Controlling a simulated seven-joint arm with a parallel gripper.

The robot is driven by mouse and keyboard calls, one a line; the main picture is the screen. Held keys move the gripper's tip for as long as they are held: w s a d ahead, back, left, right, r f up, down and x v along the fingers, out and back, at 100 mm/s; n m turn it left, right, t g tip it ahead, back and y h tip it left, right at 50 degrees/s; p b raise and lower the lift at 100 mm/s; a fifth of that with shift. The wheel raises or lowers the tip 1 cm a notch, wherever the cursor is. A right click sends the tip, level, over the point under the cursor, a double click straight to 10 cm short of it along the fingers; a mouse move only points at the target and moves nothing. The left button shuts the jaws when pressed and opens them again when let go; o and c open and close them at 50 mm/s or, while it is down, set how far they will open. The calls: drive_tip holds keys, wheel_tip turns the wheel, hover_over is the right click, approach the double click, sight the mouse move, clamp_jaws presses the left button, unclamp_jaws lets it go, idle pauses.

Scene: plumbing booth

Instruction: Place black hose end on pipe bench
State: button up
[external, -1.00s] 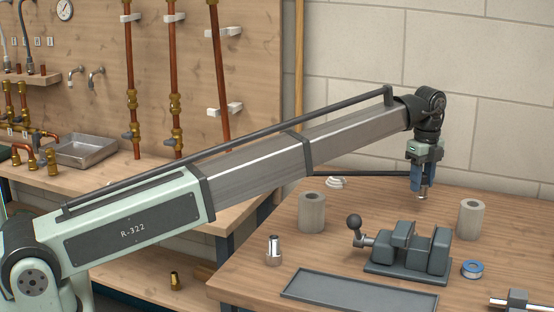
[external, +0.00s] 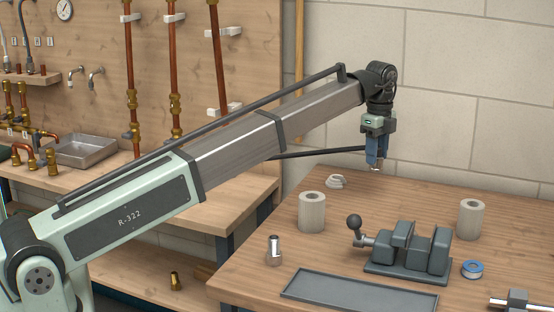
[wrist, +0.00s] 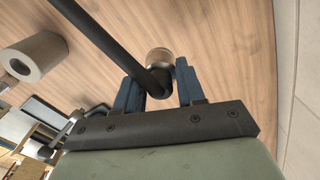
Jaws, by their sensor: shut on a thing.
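My gripper (external: 376,158) is shut on the black hose end, held above the back left part of the wooden bench (external: 420,196). The black hose (external: 318,153) runs left from the jaws and passes behind my arm. Its metal fitting (external: 377,171) points down below the fingers. In the wrist view, the blue fingers of my gripper (wrist: 160,88) stand on either side of the hose end, with the round fitting (wrist: 159,57) just beyond them. The black hose (wrist: 108,42) leaves toward the upper left. The fitting looks clear of the bench top.
A vise (external: 415,250), two grey cylinders (external: 311,213) (external: 470,220), a dark tray (external: 360,291), a blue-and-white tape roll (external: 472,268) and a metal fitting piece (external: 274,251) stand on the bench. A white item (external: 336,181) lies near the back left edge. A block wall rises behind.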

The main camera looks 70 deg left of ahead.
drive_tip(key=s+a+f+n, duration=0.2)
drive_tip(key=s+a+n, duration=0.4)
drive_tip(key=s+a, duration=1.5)
drive_tip(key=s+a+f+n, duration=0.1)
drive_tip(key=s+a+n, duration=0.3)
drive_tip(key=s, duration=0.9)
drive_tip(key=s+a+f+n, duration=0.1)
drive_tip(key=s+a+n, duration=0.3)
drive_tip(key=s, duration=0.9)
drive_tip(key=shift+m, duration=0.3)
drive_tip(key=shift+w+a+f, duration=0.15)
drive_tip(key=shift+a+f, duration=0.05)
drive_tip(key=shift+f, duration=2.3)
drive_tip(key=shift+w+a+f, duration=0.1)
drive_tip(key=shift+a+f, duration=0.05)
drive_tip(key=shift+f, duration=2.35)
drive_tip(key=o, duration=1)
drive_tip(key=shift+f, duration=0.15)
drive_tip(key=shift+o, duration=0.2)
wheel_tip(320, 180, up, 12)
